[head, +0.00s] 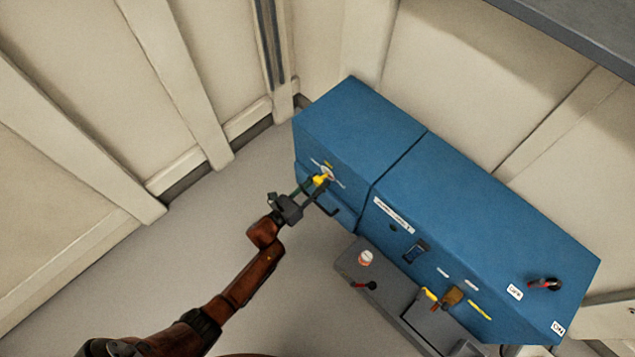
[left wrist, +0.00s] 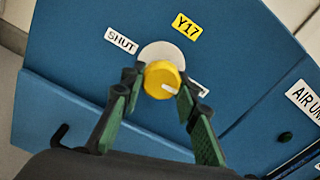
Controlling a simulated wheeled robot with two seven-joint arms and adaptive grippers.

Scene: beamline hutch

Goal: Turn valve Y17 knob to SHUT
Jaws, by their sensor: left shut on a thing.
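The yellow round knob (left wrist: 162,78) of valve Y17 sits on a pale disc on the blue cabinet's front; it also shows in the head view (head: 320,180). Its white pointer mark (left wrist: 170,88) faces lower right, away from the SHUT label (left wrist: 121,40) at upper left. The yellow Y17 label (left wrist: 186,27) is above the knob. Another white label (left wrist: 199,88) at right is mostly hidden behind a finger. My left gripper (left wrist: 160,86) is shut on the knob, one finger on each side; it comes in from lower left in the head view (head: 317,187). My right gripper is out of view.
The blue cabinet (head: 480,220) stands along the cream wall. A black hook-like handle (left wrist: 60,135) sticks out below the knob. A red-handled switch (head: 545,284) is farther right. The floor at left is clear.

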